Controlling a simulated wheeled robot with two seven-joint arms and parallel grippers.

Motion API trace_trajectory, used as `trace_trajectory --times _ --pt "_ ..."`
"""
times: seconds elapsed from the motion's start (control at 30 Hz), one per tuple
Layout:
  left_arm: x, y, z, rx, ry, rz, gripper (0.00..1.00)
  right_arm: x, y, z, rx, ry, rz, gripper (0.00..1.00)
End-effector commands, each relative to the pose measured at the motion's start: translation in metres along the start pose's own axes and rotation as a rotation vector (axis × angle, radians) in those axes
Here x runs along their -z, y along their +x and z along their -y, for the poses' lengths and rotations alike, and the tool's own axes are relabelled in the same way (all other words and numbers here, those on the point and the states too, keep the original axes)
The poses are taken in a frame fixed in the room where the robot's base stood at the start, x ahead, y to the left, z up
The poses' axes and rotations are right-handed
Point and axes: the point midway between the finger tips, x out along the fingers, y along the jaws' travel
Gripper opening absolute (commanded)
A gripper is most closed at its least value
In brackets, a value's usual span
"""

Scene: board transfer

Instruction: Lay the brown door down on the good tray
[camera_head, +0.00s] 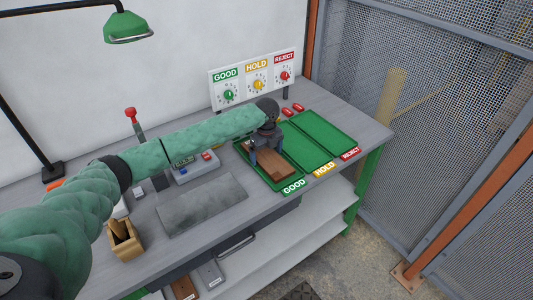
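The brown door (275,168), a flat wooden-looking board, is over the good tray (286,186), the left one of the green trays. It looks flat; whether it rests fully on the tray floor is hard to see. My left gripper (266,152) is above the door's far part, its fingers apart, one near each long side of the door. I cannot tell whether they press on it. The gripper hides the door's far end. My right gripper is not in view.
The hold tray (305,148) and reject tray (328,132) to the right are empty. A sign panel with dials (257,82) stands behind. A grey mat (202,205), a wooden box (124,241) and a control box (194,168) are on the bench, left of the trays.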

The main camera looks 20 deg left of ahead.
Motion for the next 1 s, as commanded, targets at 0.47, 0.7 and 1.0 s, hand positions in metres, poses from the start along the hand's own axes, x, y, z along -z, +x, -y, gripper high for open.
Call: trace_trajectory --times 0.47,0.7,1.0 --pt "-0.001 -0.014 0.0 0.001 0.0 0.001 1.0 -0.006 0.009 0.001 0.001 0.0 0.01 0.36" --pt "-0.001 -0.047 0.0 0.002 0.0 0.001 1.0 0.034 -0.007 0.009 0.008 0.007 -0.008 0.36" --pt "0.0 -0.074 0.0 -0.001 0.001 0.0 1.0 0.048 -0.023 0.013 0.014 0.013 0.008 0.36"
